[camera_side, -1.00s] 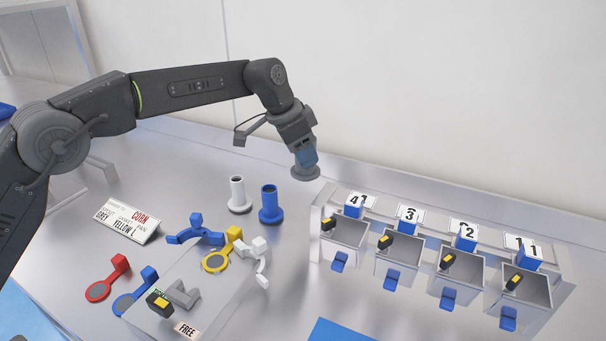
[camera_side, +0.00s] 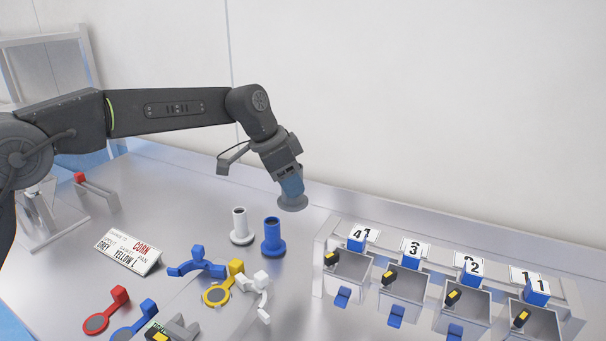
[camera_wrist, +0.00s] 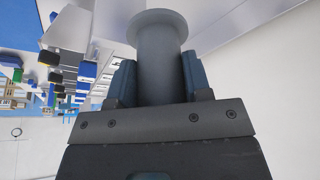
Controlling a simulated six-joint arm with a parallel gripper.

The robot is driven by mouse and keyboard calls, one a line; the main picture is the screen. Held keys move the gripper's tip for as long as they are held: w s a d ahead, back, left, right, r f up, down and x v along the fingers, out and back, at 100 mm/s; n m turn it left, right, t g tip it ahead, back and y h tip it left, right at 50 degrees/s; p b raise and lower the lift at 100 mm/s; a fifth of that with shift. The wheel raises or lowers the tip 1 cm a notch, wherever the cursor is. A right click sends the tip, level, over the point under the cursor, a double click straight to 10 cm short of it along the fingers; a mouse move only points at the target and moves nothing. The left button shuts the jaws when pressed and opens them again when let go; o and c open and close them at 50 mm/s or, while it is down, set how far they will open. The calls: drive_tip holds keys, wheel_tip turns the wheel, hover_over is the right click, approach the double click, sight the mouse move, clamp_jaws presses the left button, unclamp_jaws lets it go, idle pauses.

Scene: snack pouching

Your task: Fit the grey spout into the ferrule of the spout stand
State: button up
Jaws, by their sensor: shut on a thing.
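My gripper (camera_side: 290,184) is shut on the grey spout (camera_side: 292,203) and holds it in the air above the back of the table, flange downward and slightly tilted. In the wrist view the grey spout (camera_wrist: 160,62) sits between the two blue-grey fingers of my gripper (camera_wrist: 157,82), its wide flange pointing away from the palm. A tall pale frame (camera_side: 45,150) stands at the far left, partly behind my arm. I cannot tell whether it is the spout stand, and no ferrule can be made out.
A white spout (camera_side: 240,228) and a blue spout (camera_side: 272,238) stand below my gripper. Red (camera_side: 105,312), blue and yellow (camera_side: 219,291) ring-ended pieces lie in front. Numbered bins (camera_side: 345,270) stand at the right.

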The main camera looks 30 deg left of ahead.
drive_tip(key=s+a+f, duration=0.3)
drive_tip(key=s, duration=0.6)
drive_tip(key=s+a+f, duration=0.3)
drive_tip(key=s+a, duration=0.1)
drive_tip(key=s, duration=0.5)
drive_tip(key=shift+a+f, duration=0.15)
drive_tip(key=shift+a, duration=0.05)
drive_tip(key=shift+f, duration=0.1)
drive_tip(key=shift+f, duration=2)
drive_tip(key=shift+f, duration=0.95)
drive_tip(key=o, duration=1.1)
drive_tip(key=shift+c, duration=0.2)
drive_tip(key=v, duration=1.3)
drive_tip(key=shift+r, duration=0.4)
drive_tip(key=shift+s, duration=0.1)
